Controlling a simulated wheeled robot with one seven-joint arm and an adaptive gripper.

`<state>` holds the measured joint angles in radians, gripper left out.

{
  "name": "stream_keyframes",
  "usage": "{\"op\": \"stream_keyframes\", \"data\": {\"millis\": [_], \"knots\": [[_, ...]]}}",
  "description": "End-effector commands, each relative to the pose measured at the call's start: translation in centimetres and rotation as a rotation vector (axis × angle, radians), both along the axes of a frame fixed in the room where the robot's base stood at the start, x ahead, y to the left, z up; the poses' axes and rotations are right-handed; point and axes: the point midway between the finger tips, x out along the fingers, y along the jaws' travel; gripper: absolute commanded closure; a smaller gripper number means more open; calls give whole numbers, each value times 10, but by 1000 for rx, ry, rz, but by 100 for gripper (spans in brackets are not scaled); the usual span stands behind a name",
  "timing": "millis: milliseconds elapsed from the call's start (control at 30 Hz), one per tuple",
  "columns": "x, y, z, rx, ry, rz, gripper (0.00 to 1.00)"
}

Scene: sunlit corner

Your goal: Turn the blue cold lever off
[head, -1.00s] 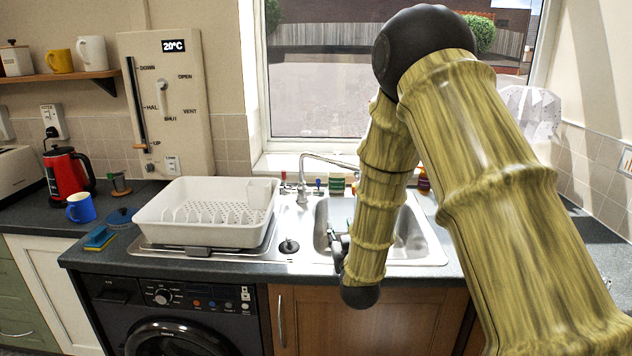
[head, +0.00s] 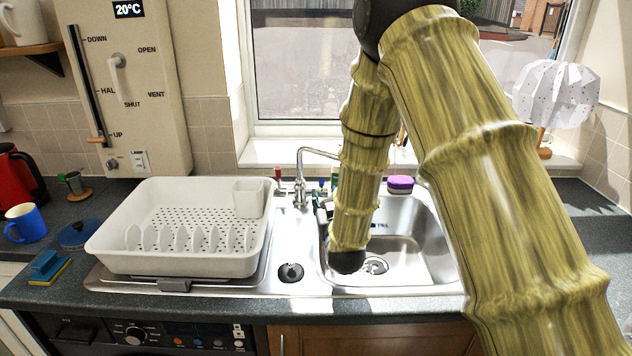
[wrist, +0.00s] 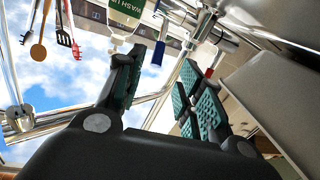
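The blue cold lever (head: 321,184) stands to the right of the chrome tap (head: 300,186) behind the sink. The red lever (head: 278,174) is on the tap's left. My gripper (head: 321,211) is just in front of the blue lever, partly hidden by my arm. In the wrist view my gripper (wrist: 160,64) is open, with its two green-padded fingers apart and nothing held. The blue lever (wrist: 158,52) shows between the fingertips there, and the red lever (wrist: 209,71) shows past the right finger. I cannot tell whether a finger touches the blue lever.
A white dish rack (head: 190,260) stands on the drainer to the left. The steel sink basin (head: 420,250) lies below my arm. A bottle with a green "WASH UP" label (wrist: 124,10) is close to the blue lever. A purple-topped item (head: 400,183) stands behind the sink.

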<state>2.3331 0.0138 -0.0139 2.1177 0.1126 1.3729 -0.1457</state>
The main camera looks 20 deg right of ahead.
Motion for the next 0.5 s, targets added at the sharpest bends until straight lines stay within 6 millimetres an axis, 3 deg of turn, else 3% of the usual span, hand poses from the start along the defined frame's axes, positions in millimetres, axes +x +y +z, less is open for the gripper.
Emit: {"op": "stream_keyframes", "data": {"millis": [300,500], "knots": [[66,-7,-9,0,13,-1,63],[93,-9,-12,0,14,1,63]]}}
